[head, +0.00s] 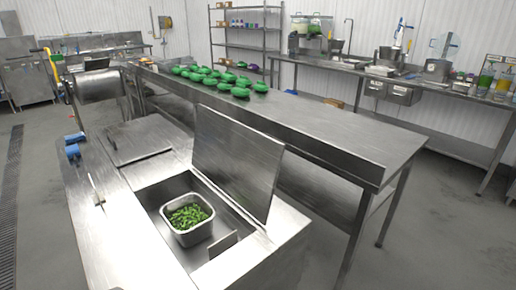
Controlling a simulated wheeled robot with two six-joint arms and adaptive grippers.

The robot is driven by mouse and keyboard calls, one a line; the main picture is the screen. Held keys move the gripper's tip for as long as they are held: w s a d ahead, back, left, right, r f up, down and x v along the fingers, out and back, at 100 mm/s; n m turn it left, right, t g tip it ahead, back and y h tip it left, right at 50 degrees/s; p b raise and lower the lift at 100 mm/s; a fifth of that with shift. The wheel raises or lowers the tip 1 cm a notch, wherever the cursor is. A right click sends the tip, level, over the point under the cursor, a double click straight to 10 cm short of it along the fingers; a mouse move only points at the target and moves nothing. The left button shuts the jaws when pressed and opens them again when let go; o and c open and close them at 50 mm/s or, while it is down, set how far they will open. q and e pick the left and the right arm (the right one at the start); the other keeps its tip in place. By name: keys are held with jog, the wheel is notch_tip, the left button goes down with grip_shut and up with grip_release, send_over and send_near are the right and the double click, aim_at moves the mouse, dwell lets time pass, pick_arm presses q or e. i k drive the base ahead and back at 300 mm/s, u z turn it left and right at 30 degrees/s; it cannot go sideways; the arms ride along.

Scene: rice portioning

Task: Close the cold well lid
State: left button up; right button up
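The cold well lid (236,158) is a flat steel panel. It stands raised, leaning back a little, along the far right edge of the open cold well (236,225). A steel pan (187,236) of chopped green food (187,216) sits in the well, with an empty space beside it. A small upright steel plate (222,245) stands in the well to the right of the pan. Neither of my grippers is in view.
A second flat panel (137,142) lies on the counter to the left. Blue items (72,148) and a thin utensil (97,190) lie on the left counter strip. A long steel table (315,135) behind the lid holds several green items (240,91).

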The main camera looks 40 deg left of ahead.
aim_at(243, 161)
jog(key=u, duration=0.05)
jog(key=i, duration=2.15)
jog(key=u, duration=3.25)
